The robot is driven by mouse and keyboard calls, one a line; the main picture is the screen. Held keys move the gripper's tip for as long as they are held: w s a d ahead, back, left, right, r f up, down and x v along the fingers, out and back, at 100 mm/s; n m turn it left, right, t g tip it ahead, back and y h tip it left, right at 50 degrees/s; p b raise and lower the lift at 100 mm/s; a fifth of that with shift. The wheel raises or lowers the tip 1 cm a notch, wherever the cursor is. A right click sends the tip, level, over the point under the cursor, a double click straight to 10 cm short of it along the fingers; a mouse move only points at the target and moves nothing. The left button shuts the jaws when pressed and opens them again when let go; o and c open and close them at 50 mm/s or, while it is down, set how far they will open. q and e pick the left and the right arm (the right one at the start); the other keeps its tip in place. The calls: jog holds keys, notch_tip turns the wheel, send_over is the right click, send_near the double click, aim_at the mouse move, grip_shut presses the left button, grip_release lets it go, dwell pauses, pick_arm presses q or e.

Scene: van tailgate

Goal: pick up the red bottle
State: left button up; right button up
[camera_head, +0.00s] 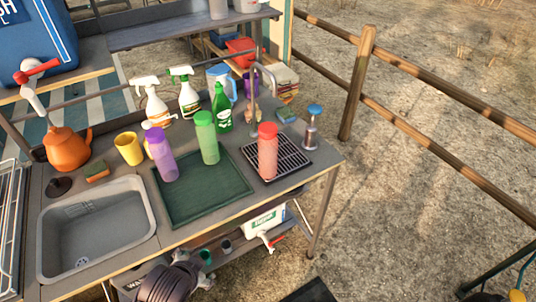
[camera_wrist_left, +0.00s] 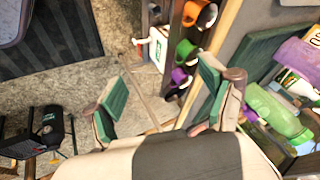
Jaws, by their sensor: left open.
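The red bottle (camera_head: 268,152) stands upright on a black drying rack (camera_head: 292,163) at the right end of the counter. I cannot make it out in the left wrist view. My left gripper (camera_head: 190,263) is low at the bottom of the head view, in front of the counter's front edge and well left of the red bottle. In the left wrist view its green-padded fingers (camera_wrist_left: 162,100) are apart with nothing between them. My right gripper is not in view.
A purple bottle (camera_head: 163,158) and a green bottle (camera_head: 207,140) stand on the green mat (camera_head: 190,205), left of the red bottle. Behind are a tap (camera_head: 254,90), a green detergent bottle (camera_head: 221,108) and a soap dispenser (camera_head: 311,128). A sink (camera_head: 95,228) lies left.

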pick_arm(q)
jog(key=w+r+m+t, duration=0.3)
jog(key=w+r+m, duration=0.2)
jog(key=w+r, duration=0.15)
jog(key=m+t+h, duration=0.7)
jog(key=m+h, duration=0.1)
jog(key=m, duration=2)
send_near(263, 136)
jog(key=x, duration=0.3)
jog(key=p+x, duration=0.1)
jog(key=x, duration=0.3)
jog(key=shift+w+a+r, duration=0.1)
jog(key=shift+w, duration=0.3)
jog(key=x, duration=0.2)
jog(key=p+x, duration=0.1)
jog(key=x, duration=0.2)
jog(key=shift+d, duration=0.3)
jog(key=shift+s+a, duration=0.1)
jog(key=shift+s, duration=0.05)
jog(key=shift+c, duration=0.5)
grip_shut()
